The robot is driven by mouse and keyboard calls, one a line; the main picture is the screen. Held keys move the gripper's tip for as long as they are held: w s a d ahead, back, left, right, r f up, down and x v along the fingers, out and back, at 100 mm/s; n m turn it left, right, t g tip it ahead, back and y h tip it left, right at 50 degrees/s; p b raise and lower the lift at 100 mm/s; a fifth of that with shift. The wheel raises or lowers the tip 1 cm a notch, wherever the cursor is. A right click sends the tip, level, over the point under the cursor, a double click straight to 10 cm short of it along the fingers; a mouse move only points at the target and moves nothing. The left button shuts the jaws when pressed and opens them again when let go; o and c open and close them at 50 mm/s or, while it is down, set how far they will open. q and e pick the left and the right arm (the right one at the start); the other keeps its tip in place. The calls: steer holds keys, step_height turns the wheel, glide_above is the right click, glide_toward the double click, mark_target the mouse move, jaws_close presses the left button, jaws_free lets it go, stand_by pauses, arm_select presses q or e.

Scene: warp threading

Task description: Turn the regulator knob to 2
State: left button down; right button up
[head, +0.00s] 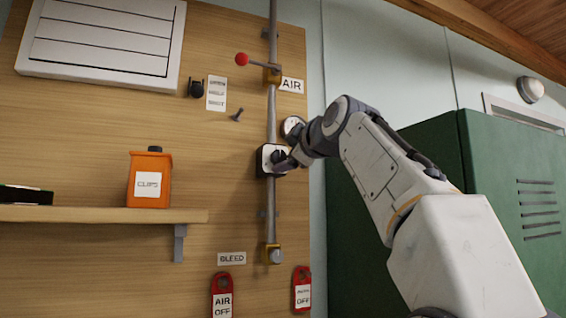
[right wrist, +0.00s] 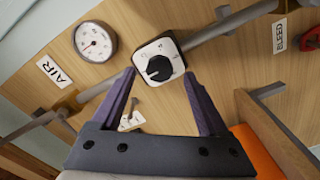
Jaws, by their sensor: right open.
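The regulator is a white square plate (right wrist: 172,48) with a black round knob (right wrist: 158,69) on the grey air pipe. A light line shows on the knob; the marks on the plate are too small to read. In the head view the regulator plate (head: 265,153) is partly hidden behind my right gripper (head: 284,160). In the right wrist view my right gripper's two purple fingers (right wrist: 160,74) are open, with the knob between and just beyond their tips. I cannot tell whether they touch it. My left gripper is not in view.
A round pressure gauge (right wrist: 95,41) sits beside the regulator. The pipe (head: 271,210) runs up the wooden board, with a red-knobbed lever (head: 242,59) above. A shelf (head: 110,214) holds an orange clips box (head: 150,165). A green cabinet (head: 510,150) stands at the right.

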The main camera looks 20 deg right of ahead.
steer(key=s+b, duration=0.2)
steer(key=s, duration=0.5)
steer(key=shift+s+d, duration=0.15)
steer(key=shift+s, duration=0.15)
